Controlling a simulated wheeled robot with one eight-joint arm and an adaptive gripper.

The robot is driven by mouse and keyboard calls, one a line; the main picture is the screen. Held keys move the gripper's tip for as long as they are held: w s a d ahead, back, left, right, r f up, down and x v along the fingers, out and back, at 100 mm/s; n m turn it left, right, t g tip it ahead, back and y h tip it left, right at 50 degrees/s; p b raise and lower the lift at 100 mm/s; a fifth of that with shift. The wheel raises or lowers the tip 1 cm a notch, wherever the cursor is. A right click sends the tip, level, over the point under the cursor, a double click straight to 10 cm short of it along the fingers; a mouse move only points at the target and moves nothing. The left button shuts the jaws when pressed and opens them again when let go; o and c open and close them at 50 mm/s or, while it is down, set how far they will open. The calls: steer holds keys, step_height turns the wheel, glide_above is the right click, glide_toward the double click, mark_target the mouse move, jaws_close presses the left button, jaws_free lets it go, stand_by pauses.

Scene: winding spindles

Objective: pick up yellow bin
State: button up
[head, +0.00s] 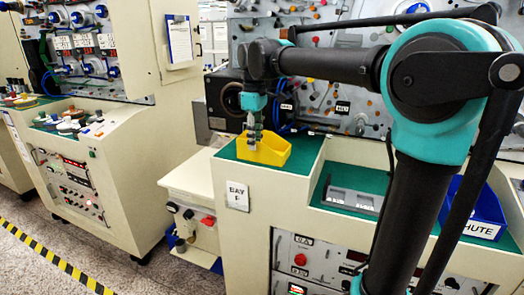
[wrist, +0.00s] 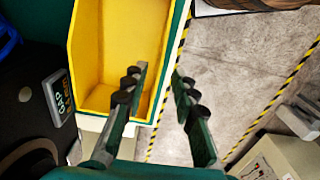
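The yellow bin (head: 268,152) sits upright and empty-looking on the green top of the cream machine in the head view. It fills the upper left of the wrist view (wrist: 116,40). My gripper (head: 254,138) points down at the bin's near left part. In the wrist view my gripper (wrist: 158,72) has its two fingers apart with nothing held. The left finger overlaps the bin's inside and the right finger lies beyond its right wall, over the floor. That wall runs between the fingers. I cannot tell whether either finger touches it.
A dark box with a round opening (head: 230,103) stands behind the bin, close to my gripper. A grey tray (head: 352,199) lies in a recess to the right. A blue bin (head: 480,212) marked CHUTE is farther right. The striped floor tape (head: 55,258) borders open floor at left.

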mark_target(256, 161)
steer(key=f, duration=0.5)
steer(key=shift+w+d, duration=0.1)
steer(key=shift+d, duration=0.1)
jaws_close()
